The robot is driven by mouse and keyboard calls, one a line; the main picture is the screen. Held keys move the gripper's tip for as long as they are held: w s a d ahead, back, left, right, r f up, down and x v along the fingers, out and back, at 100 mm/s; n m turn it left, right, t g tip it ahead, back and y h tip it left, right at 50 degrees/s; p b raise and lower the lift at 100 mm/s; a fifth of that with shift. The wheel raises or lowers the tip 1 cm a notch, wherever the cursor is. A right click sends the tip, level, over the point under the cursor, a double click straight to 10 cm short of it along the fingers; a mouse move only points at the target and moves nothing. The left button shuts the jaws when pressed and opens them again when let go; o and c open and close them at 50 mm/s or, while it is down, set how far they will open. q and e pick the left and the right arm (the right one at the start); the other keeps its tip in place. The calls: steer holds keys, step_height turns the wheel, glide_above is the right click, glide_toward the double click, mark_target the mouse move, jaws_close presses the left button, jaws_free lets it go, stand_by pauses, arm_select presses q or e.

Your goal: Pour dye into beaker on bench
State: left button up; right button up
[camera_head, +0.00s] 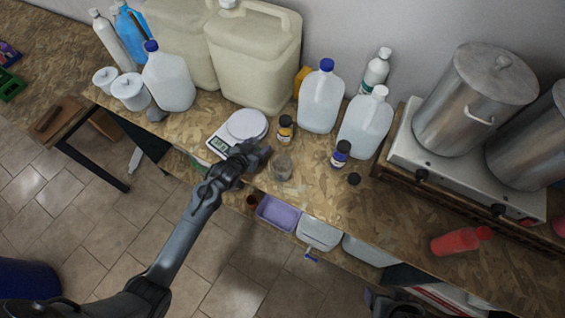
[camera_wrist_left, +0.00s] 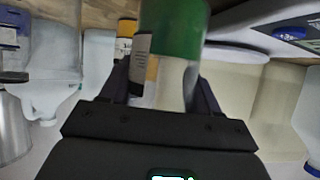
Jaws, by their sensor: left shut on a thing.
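My left gripper (camera_head: 265,154) is shut on a clear glass beaker (camera_head: 282,166) above the front part of the bench, just right of the scale. In the left wrist view the beaker (camera_wrist_left: 173,80) stands between the fingers, and a green band (camera_wrist_left: 174,28) shows in it at the picture's top; that view is upside down. A small bottle with an orange label (camera_head: 285,127) stands behind the beaker. A small bottle with a purple label (camera_head: 341,154) stands to the right. A black cap (camera_head: 353,179) lies near it. I cannot tell whether the beaker touches the bench.
A white scale (camera_head: 245,126) stands left of the beaker. Jugs with blue caps (camera_head: 320,102) and large canisters (camera_head: 250,60) line the wall. Steel pots (camera_head: 474,98) stand on a hotplate at right. A red bottle (camera_head: 458,241) lies at the front right. A purple tub (camera_head: 279,213) is below the edge.

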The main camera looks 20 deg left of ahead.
arm_select(q)
steer(key=shift+d, duration=0.1)
steer(key=shift+d+m+y+b, duration=0.3)
steer(key=shift+m+y+b, duration=0.2)
steer(key=shift+b, duration=0.2)
steer(key=shift+d+r+m+y, duration=0.2)
steer(key=shift+r+m+y, duration=0.1)
steer(key=shift+r, duration=0.2)
steer(key=shift+d+r+m+y, duration=0.2)
steer(key=shift+r+m, duration=0.1)
steer(key=shift+r, duration=0.15)
steer(key=shift+s+d+r+m+t+y+b, duration=0.1)
steer(key=shift+d+r+m+t+y+b, duration=0.2)
steer(key=shift+r+m+t+y+b, duration=0.75)
steer(key=shift+s+d+r+m+t+y+b, duration=0.2)
steer(key=shift+m+y+b, duration=0.45)
steer(key=shift+m, duration=0.9)
steer(key=shift+w+d+r+m+t+y+b, duration=0.1)
steer(key=shift+d+r+m+t+y+b, duration=0.4)
steer(key=shift+m+y, duration=0.65)
